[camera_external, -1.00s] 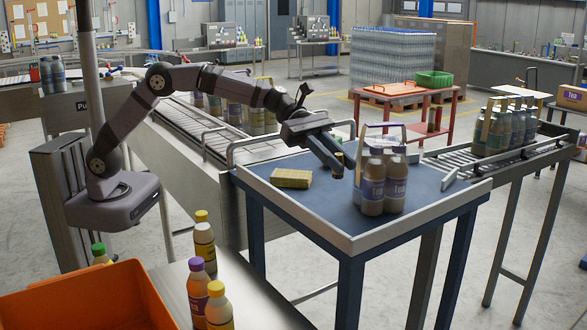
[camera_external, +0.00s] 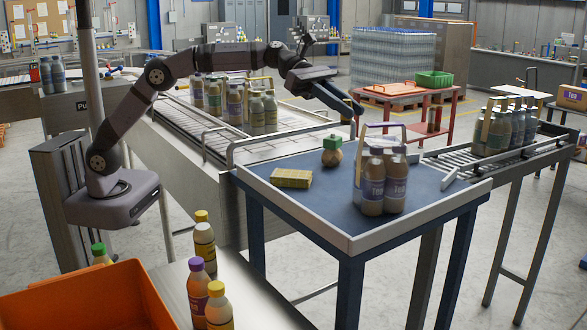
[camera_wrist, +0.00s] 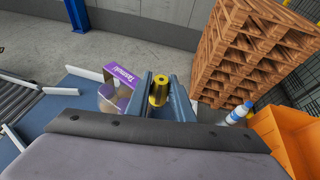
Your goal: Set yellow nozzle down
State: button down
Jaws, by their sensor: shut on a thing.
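My gripper (camera_external: 352,106) is raised above the blue-topped table (camera_external: 280,205), near its back edge. In the wrist view my gripper (camera_wrist: 160,84) is shut on the yellow nozzle (camera_wrist: 158,91), a short ribbed cylinder with a dark hole in its top, held between the two blue-grey fingers. In the outside view the nozzle cannot be made out clearly at the fingers.
On the table lie a yellow block (camera_external: 292,178), a round brown thing with a green top (camera_external: 332,151) and a bottle carrier (camera_external: 383,188). In the wrist view a purple-labelled carrier (camera_wrist: 118,86) stands left of the fingers. The table's front left is clear.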

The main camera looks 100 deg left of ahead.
jog(key=a+n+t+y+p, duration=0.2)
jog(key=a+n+y, duration=0.25)
jog(key=a, duration=0.95)
jog(key=shift+m, duration=0.25)
jog(key=shift+w+d+f, duration=0.1)
jog(key=shift+f, duration=5.2)
jog(key=shift+w+d+f, duration=0.1)
jog(key=shift+f, duration=5.15)
jog(key=shift+f, duration=0.1)
jog(key=c, duration=2)
grip_release()
jog(key=shift+a+f, duration=0.1)
jog(key=o, duration=0.4)
jog(key=shift+o, duration=0.2)
jog(key=shift+r, duration=0.25)
